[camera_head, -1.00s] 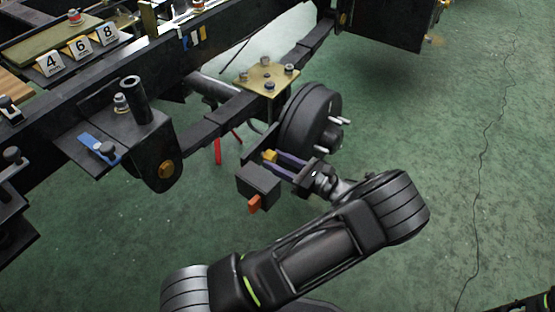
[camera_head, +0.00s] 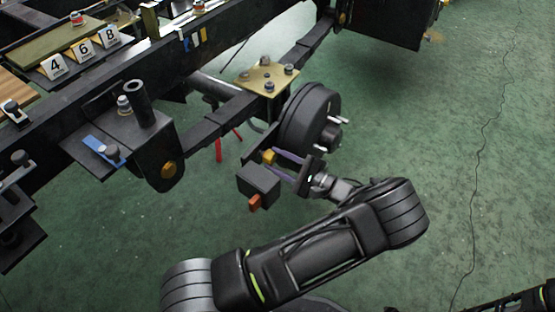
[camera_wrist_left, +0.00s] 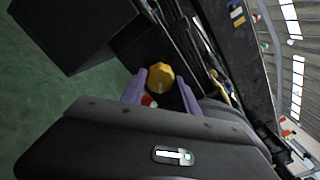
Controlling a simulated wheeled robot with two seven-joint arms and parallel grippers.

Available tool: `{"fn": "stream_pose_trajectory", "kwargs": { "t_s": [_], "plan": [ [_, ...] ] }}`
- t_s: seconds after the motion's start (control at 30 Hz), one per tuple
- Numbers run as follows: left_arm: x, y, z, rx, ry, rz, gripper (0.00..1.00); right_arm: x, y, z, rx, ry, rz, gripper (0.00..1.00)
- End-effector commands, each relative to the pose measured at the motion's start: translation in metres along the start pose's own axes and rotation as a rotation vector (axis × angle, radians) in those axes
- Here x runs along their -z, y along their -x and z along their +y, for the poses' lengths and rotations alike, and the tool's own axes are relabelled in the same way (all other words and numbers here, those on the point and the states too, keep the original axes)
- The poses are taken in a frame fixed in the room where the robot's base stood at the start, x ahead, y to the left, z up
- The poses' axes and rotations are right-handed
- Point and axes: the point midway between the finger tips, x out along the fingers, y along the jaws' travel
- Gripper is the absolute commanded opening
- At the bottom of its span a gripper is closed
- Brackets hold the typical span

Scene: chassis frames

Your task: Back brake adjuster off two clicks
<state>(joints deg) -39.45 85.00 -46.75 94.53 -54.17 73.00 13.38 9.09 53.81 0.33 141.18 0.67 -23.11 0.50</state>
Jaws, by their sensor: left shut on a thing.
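The back brake adjuster appears as a small yellow faceted knob (camera_head: 269,156) beside the black brake drum (camera_head: 306,118). My left gripper (camera_head: 276,158) reaches it from the lower right, its purple fingers shut on the knob. In the left wrist view the knob (camera_wrist_left: 160,77) sits between the two fingertips (camera_wrist_left: 160,82). Any marks on the knob are too small to read. A dark box (camera_head: 259,180) with an orange tab (camera_head: 254,202) is just below the knob. My right gripper is out of view.
The black chassis rail (camera_head: 215,62) runs diagonally above, with a brass plate (camera_head: 266,76) over the axle. A bracket with a blue strip (camera_head: 100,149) is at left. Number cards (camera_head: 82,49) stand at upper left.

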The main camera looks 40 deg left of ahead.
Motion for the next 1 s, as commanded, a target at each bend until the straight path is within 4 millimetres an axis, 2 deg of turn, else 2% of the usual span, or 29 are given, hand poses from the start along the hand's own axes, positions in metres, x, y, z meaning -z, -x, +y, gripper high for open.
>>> {"fn": "stream_pose_trajectory", "kwargs": {
  "t_s": [0.6, 0.63, 0.87, 1.0],
  "plan": [
    [0.0003, 0.0006, 0.0004, -0.001, 0.059, 0.001, 0.0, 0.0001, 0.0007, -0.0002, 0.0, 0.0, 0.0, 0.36],
    [0.0003, 0.0006, 0.0004, -0.001, 0.059, 0.001, 0.38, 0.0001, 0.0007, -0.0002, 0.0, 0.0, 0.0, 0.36],
    [0.0002, 0.0003, 0.0002, 0.0, 0.059, 0.001, 0.57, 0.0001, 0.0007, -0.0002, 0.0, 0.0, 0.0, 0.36],
    [0.0001, 0.0002, 0.0001, 0.0, 0.059, 0.0, 0.59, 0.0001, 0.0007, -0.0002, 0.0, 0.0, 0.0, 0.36]
  ]
}}
